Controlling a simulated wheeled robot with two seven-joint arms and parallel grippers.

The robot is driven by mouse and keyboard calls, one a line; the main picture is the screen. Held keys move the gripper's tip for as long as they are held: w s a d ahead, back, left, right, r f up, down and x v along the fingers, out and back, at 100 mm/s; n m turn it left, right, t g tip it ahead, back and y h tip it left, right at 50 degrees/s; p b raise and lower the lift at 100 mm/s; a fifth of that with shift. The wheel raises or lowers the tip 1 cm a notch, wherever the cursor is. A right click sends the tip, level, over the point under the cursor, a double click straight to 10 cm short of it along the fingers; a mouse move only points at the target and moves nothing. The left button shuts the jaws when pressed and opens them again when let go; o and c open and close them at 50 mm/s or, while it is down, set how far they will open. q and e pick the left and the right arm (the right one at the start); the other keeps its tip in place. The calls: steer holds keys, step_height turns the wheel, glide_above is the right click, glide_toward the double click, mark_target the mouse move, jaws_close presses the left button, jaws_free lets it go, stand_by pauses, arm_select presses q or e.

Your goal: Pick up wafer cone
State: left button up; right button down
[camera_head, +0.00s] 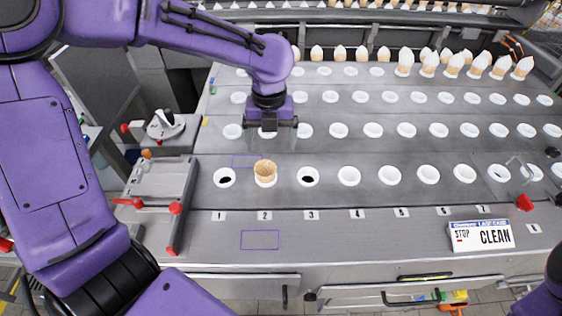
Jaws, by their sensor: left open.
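A tan wafer cone (265,171) stands upright in the white ring of the front row above the label 2. Its open mouth faces up. My left gripper (270,128) is open and points down, behind the cone over the second row of rings. It looks empty and apart from the cone. The gripper hides part of a ring below it. Of my right arm only a purple part shows at the lower right edge, and its gripper is out of view.
Rows of white rings fill the metal table (330,235). Several filled cones (430,63) stand in the back rows. A metal fixture with red knobs (160,192) is at the left. A sign reading CLEAN (481,236) lies at the front right. The front strip is mostly clear.

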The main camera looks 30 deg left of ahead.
mark_target(265, 168)
arm_select(q)
steer(key=f, duration=0.1)
steer(key=s+f, duration=0.1)
steer(key=f, duration=0.1)
steer(key=shift+s+a+f+p, duration=0.25)
steer(key=shift+s+f+p, duration=0.15)
steer(key=shift+s+f, duration=0.75)
steer(key=f, duration=0.1)
steer(key=w+f, duration=0.1)
steer(key=f, duration=0.2)
steer(key=shift+w+a+f, duration=0.15)
steer(key=shift+w+f, duration=0.15)
steer(key=shift+w, duration=0.05)
steer(key=shift+s+r, duration=0.15)
steer(key=shift+s, duration=0.3)
steer(key=shift+c, duration=1.3)
steer(key=c, duration=0.5)
steer(key=shift+w, duration=0.2)
arm_select(e)
steer(key=shift+s+r, duration=0.6)
